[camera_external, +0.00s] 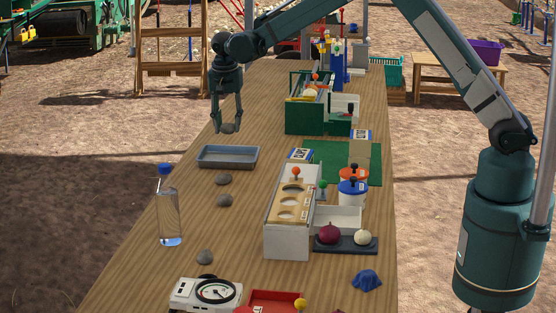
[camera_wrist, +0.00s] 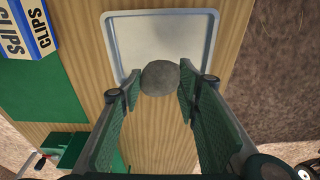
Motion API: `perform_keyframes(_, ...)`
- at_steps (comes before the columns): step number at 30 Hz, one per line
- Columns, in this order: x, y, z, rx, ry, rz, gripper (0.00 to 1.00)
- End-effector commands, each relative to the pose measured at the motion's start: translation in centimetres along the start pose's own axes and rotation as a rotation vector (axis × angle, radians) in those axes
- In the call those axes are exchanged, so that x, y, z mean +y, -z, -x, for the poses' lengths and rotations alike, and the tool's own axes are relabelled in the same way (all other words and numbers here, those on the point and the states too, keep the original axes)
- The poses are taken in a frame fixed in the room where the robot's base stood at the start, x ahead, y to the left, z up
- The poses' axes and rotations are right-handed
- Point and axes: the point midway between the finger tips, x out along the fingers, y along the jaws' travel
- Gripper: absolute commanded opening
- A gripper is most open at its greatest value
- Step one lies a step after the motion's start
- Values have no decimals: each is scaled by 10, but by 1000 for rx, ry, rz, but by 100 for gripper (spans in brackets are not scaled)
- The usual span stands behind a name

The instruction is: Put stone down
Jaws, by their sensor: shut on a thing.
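My gripper (camera_external: 228,127) is shut on a grey stone in the external view, held in the air above the left edge of the table, behind the grey tray. In the wrist view the round stone (camera_wrist: 160,78) sits between the fingertips of my gripper (camera_wrist: 157,90). The shallow grey-blue tray (camera_external: 228,163) lies on the table and looks empty. In the wrist view the tray (camera_wrist: 112,45) shows beyond the stone.
A water bottle (camera_external: 167,207) stands near the table's left edge. A white scale (camera_external: 206,294) is at the front. A wooden-topped box (camera_external: 290,220), lidded tubs (camera_external: 352,192) and a green mat (camera_external: 330,152) fill the middle and right.

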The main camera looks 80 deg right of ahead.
Motion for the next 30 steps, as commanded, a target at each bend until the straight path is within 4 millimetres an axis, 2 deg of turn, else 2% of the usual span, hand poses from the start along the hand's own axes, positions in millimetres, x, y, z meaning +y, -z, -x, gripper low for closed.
perform_keyframes(11, 0, -1, -6, 0, 0, 0, 16)
perform_keyframes(24, 0, -9, -57, 0, 0, 0, 16)
perform_keyframes(30, 0, -10, -62, 0, 0, 0, 16)
